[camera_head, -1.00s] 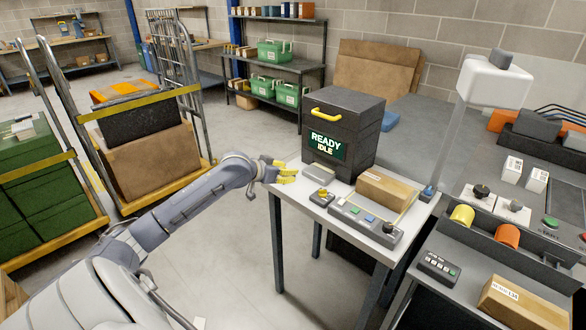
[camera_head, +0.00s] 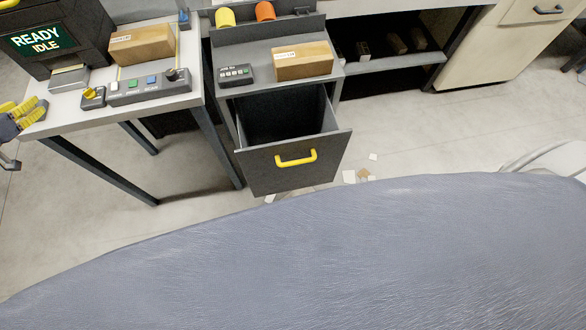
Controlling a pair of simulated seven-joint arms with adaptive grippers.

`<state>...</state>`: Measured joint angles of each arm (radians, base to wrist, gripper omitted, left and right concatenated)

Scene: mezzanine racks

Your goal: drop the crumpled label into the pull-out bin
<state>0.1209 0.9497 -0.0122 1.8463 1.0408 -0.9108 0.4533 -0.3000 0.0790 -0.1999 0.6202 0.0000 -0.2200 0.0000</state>
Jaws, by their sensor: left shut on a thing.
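The pull-out bin (camera_head: 258,172) is a dark grey drawer with a yellow handle, below the bench in the middle of the head view. It is pulled out, and its dark inside looks empty. My left gripper (camera_head: 24,113) has yellow fingers and is at the left edge, by the front left corner of the small white table. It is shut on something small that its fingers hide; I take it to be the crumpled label. The gripper is well to the left of the bin. My right gripper is not in view.
The white table (camera_head: 160,101) bears a dark machine (camera_head: 75,50) reading READY IDLE, a button panel (camera_head: 150,87) and a carton (camera_head: 141,43). Another carton (camera_head: 302,62) and a keypad (camera_head: 236,75) sit above the bin. Paper scraps (camera_head: 349,177) lie on the floor. My own arm fills the foreground.

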